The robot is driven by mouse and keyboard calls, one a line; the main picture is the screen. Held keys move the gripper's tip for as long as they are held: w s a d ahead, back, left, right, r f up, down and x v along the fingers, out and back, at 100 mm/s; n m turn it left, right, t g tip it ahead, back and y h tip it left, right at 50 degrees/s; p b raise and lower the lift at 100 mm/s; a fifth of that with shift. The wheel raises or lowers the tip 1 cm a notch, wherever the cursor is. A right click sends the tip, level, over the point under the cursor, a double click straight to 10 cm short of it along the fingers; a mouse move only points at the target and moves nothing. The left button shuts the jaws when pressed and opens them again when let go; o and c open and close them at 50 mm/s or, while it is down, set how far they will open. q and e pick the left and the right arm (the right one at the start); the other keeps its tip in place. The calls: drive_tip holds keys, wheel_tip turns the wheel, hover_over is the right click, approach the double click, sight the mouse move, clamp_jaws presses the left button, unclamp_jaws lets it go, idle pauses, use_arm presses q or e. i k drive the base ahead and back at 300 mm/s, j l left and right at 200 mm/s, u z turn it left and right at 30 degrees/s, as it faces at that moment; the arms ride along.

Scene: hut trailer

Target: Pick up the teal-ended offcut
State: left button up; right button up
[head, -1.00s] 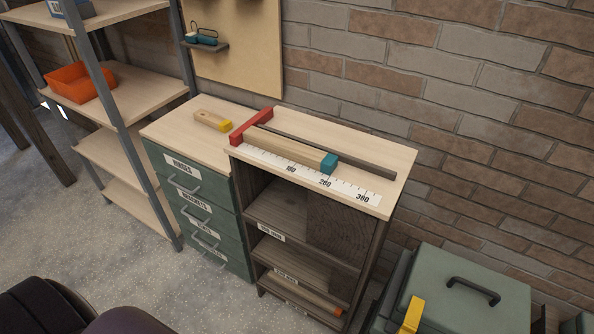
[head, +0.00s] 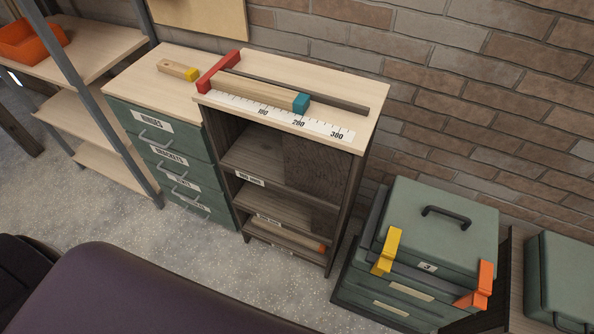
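The teal-ended offcut (head: 265,92) is a pale wooden strip with a teal right end. It lies on top of the wooden cabinet (head: 345,88), along a printed ruler strip (head: 282,116) with marks up to 300. Its left end is by a red stop block (head: 219,72), and a dark strip (head: 330,98) runs behind it. Neither of my grippers shows in the head view.
A yellow-ended wooden piece (head: 176,68) lies on the green drawer unit to the left. An orange-ended piece (head: 290,236) lies on a lower cabinet shelf. Green toolboxes (head: 440,225) stand at the right. Shelving with an orange bin (head: 28,38) is far left. Speckled floor is clear before the cabinet.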

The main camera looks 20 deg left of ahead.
sight(270, 95)
drive_tip(key=k+j+z, duration=0.1)
drive_tip(key=j+z, duration=0.4)
drive_tip(key=j, duration=1.05)
